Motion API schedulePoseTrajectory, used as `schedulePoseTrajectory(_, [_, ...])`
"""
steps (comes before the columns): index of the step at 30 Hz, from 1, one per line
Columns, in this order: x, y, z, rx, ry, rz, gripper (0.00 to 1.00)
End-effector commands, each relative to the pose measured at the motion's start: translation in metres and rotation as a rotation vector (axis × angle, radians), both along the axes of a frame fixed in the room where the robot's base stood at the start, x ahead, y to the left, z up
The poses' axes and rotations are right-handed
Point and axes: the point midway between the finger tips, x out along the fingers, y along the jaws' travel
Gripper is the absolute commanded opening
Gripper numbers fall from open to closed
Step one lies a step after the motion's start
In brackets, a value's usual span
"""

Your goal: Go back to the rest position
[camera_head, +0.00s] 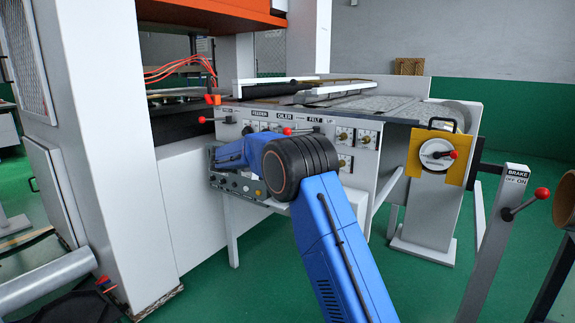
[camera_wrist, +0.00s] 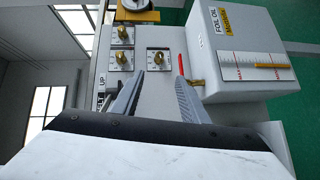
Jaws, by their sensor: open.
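My gripper (camera_wrist: 158,88) shows in the wrist view with its two grey fingers apart and nothing between them. Its fingertips point at a light panel (camera_wrist: 150,75) with several brass-coloured knobs on square dials. One dial (camera_wrist: 159,61) lies just beyond the gap between the fingers; I cannot tell whether the fingers touch anything. In the head view, my blue arm reaches forward to the machine front (camera_head: 359,158) marked FEEDER, OILER and FELT. My gripper is hidden there behind the arm.
A foil oil box (camera_wrist: 243,52) stands right of the fingers in the wrist view, near a red lever (camera_wrist: 181,65). In the head view, a brake post (camera_head: 508,215) with a red-knobbed lever stands at the right. A white column (camera_head: 110,140) rises at the left. Green floor (camera_head: 435,285) is clear between.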

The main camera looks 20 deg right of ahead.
Motion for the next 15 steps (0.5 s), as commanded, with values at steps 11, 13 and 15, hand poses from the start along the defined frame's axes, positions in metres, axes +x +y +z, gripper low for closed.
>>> schedulePoseTrajectory(11, [-0.028, -0.016, 0.011, 0.082, 0.022, 0.009, 0.4])
schedulePoseTrajectory(13, [-0.044, -0.024, 0.015, 0.131, 0.033, 0.017, 0.4])
schedulePoseTrajectory(15, [-0.063, -0.031, 0.018, 0.185, 0.045, 0.026, 0.4])
